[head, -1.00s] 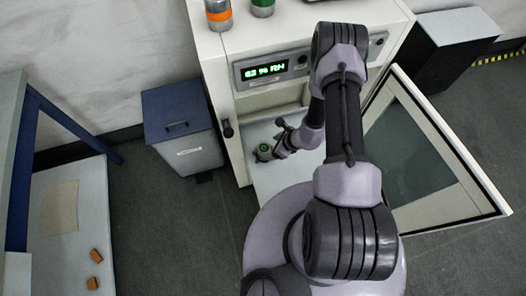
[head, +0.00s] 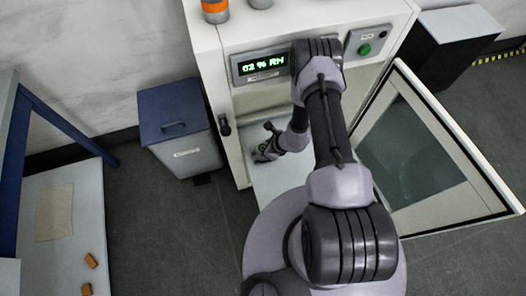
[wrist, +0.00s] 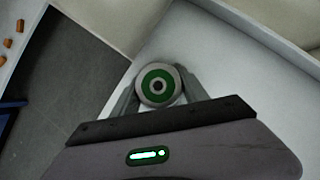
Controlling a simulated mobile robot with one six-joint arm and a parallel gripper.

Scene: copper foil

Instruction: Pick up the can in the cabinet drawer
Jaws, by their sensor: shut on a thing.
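The can (wrist: 158,73) shows from above in the wrist view, with a grey rim, a green ring and a dark centre. It stands on the pale floor of the cabinet drawer (wrist: 205,45). My gripper (wrist: 158,92) is shut on the can, one finger on each side. In the head view the can is small and mostly covered by my gripper (head: 265,152), over the pale drawer (head: 262,180) at the front of the white cabinet (head: 207,70). I cannot tell whether the can is lifted.
The cabinet's glazed door (head: 415,150) stands open on the right. A blue-lidded bin (head: 185,150) stands left of the cabinet. An orange-banded can (head: 215,10) is on the cabinet top. Small orange-brown pieces (head: 89,261) lie on the surface at far left.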

